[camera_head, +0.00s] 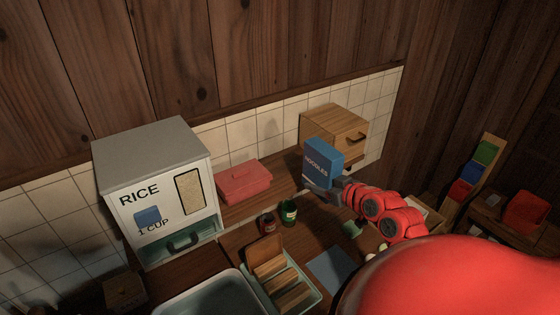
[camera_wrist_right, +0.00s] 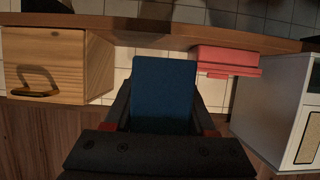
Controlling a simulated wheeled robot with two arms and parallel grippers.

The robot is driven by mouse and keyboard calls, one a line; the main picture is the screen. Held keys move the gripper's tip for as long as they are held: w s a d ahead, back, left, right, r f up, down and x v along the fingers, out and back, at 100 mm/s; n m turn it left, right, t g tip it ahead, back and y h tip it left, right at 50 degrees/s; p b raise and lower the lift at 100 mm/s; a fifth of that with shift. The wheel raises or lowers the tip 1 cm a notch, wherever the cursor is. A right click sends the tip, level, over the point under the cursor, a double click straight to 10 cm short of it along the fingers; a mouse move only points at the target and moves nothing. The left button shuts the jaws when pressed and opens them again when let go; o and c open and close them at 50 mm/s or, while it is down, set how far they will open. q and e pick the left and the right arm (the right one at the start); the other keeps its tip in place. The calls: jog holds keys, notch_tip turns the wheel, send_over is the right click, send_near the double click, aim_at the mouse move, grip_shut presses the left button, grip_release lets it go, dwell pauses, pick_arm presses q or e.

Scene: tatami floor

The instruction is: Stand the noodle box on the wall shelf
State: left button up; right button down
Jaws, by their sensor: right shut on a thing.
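The noodle box (camera_head: 323,163) is blue with white "NOODLES" lettering and looks upright in the head view. My right gripper (camera_head: 322,187) is shut on its lower part. In the right wrist view the blue box (camera_wrist_right: 164,95) sits between the two dark fingers (camera_wrist_right: 165,115). The wooden wall shelf (camera_head: 258,206) runs along the tiled wall; its plank also shows in the right wrist view (camera_wrist_right: 150,37). The box appears in front of the shelf, between a pink container and a wooden bread box; I cannot tell whether it touches the shelf. My left gripper is not in view.
The pink lidded container (camera_head: 243,181) stands left of the noodle box, and the wooden bread box (camera_head: 335,128) behind and right. A white rice dispenser (camera_head: 155,185) stands far left. Small jars (camera_head: 288,211) and a divided tray (camera_head: 282,285) are below.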

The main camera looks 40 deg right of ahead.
jog(key=b, duration=0.4)
send_over(293, 172)
jog(key=shift+s+f, duration=0.35)
jog(key=shift+f, duration=0.35)
jog(key=shift+w+r, duration=0.15)
jog(key=shift+w, duration=0.15)
jog(key=shift+w+f, duration=0.1)
jog(key=shift+f, duration=0.15)
notch_tip(293, 172, down, 3)
jog(key=shift+w+d+f, duration=0.1)
jog(key=shift+f, duration=0.1)
jog(key=shift+r, duration=0.1)
jog(key=shift+f+b, duration=0.2)
jog(key=shift+b, duration=0.1)
jog(key=shift+c, duration=1.1)
grip_release()
